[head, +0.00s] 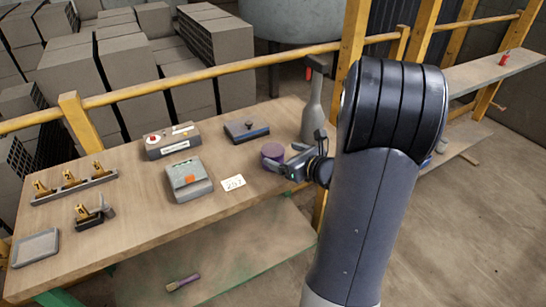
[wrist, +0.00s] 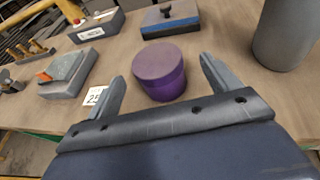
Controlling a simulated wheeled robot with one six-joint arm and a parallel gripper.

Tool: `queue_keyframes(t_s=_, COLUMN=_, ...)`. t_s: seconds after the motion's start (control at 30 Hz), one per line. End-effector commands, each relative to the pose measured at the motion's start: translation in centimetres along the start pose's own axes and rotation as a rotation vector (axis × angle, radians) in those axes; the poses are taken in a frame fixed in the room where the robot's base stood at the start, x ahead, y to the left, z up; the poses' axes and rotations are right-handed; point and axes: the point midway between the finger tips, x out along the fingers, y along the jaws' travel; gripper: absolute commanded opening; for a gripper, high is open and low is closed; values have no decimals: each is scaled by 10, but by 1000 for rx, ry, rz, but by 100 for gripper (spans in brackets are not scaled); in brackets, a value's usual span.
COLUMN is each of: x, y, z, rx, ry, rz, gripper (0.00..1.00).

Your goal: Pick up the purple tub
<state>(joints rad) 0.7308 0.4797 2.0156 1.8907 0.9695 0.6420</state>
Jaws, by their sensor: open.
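The purple tub (head: 272,151) is a short round tub with a flat lid. It stands upright on the wooden workbench (head: 130,225), toward its right end. In the wrist view the tub (wrist: 160,72) is in the upper middle, ahead of and between my two fingers. My gripper (head: 289,163) is just to the right of the tub in the head view. It also shows in the wrist view (wrist: 162,75), with its fingers spread apart and nothing held. I cannot tell the exact gap between the fingertips and the tub.
A grey bottle-shaped object (head: 312,112) stands behind my gripper. Left of the tub are a blue-edged block (head: 246,131), a white number card (head: 233,183), a grey device with an orange mark (head: 188,180) and a box with a red button (head: 173,141). The bench's front middle is clear.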

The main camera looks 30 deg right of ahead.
Motion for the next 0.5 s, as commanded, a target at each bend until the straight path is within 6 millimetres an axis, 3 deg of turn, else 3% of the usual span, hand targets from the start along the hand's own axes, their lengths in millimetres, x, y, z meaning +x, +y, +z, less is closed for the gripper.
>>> queue_keyframes(t_s=0.3, x=40, y=5, z=0, rx=0, ry=1, rz=4, gripper=84)
queue_keyframes(t_s=0.5, x=52, y=4, z=0, rx=0, ry=1, rz=1, gripper=84)
